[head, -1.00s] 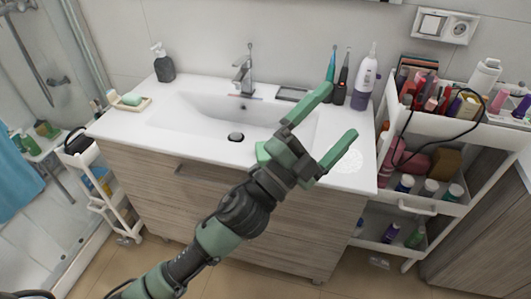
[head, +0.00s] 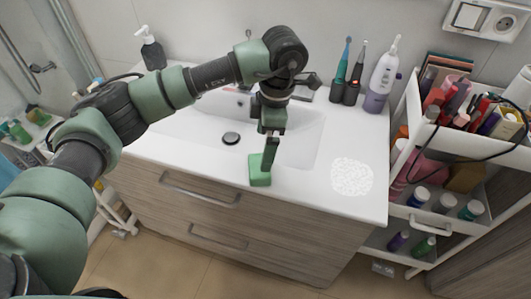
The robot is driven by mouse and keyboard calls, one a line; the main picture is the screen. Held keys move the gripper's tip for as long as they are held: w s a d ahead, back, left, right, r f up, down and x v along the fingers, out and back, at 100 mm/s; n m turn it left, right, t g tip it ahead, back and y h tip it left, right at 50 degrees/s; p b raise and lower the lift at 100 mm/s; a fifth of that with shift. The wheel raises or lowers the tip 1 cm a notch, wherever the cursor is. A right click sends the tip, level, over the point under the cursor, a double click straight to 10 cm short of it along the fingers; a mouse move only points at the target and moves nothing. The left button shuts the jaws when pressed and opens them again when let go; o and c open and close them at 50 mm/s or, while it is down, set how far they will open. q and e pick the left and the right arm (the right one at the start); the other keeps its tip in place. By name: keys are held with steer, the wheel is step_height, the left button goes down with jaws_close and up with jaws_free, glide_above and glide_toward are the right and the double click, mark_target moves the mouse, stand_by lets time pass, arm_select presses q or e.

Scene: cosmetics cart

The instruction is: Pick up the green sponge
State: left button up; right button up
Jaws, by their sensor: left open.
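The green sponge (head: 256,179) is a small block standing at the front rim of the white sink counter (head: 310,195), left of a white speckled patch (head: 352,177). My left gripper (head: 267,163) points down at the sponge from above. It is open. One dark finger shows against the sponge's top and right part; the other finger is hidden. I cannot tell whether the fingers touch the sponge. My right gripper is out of view.
The basin with its dark drain (head: 231,138) lies behind the sponge. Two electric toothbrushes (head: 352,92) and a white-purple device (head: 382,76) stand at the back right. A crowded cosmetics cart (head: 428,124) is at the right. A soap dispenser (head: 151,50) stands back left.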

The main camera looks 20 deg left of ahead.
mark_target(259, 164)
arm_select(q)
steer(key=shift+s+a+f, duration=0.15)
steer(key=shift+s+f, duration=0.05)
steer(key=shift+s, duration=0.05)
steer(key=shift+s+a+f+p, duration=0.1)
steer(key=shift+s+f+p, duration=0.35)
steer(key=shift+f, duration=0.15)
steer(key=shift+s+f+p, duration=0.35)
steer(key=shift+f+p, duration=0.05)
steer(key=shift+f, duration=0.15)
step_height(259, 164, down, 3)
steer(key=shift+w+a+p, duration=0.1)
steer(key=shift+p, duration=0.45)
steer(key=shift+a+f, duration=0.1)
steer(key=shift+f, duration=0.5)
steer(key=c, duration=1.3)
steer(key=shift+c, duration=1)
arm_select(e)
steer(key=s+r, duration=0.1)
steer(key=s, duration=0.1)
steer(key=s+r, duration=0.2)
arm_select(q)
steer(key=shift+r, duration=0.1)
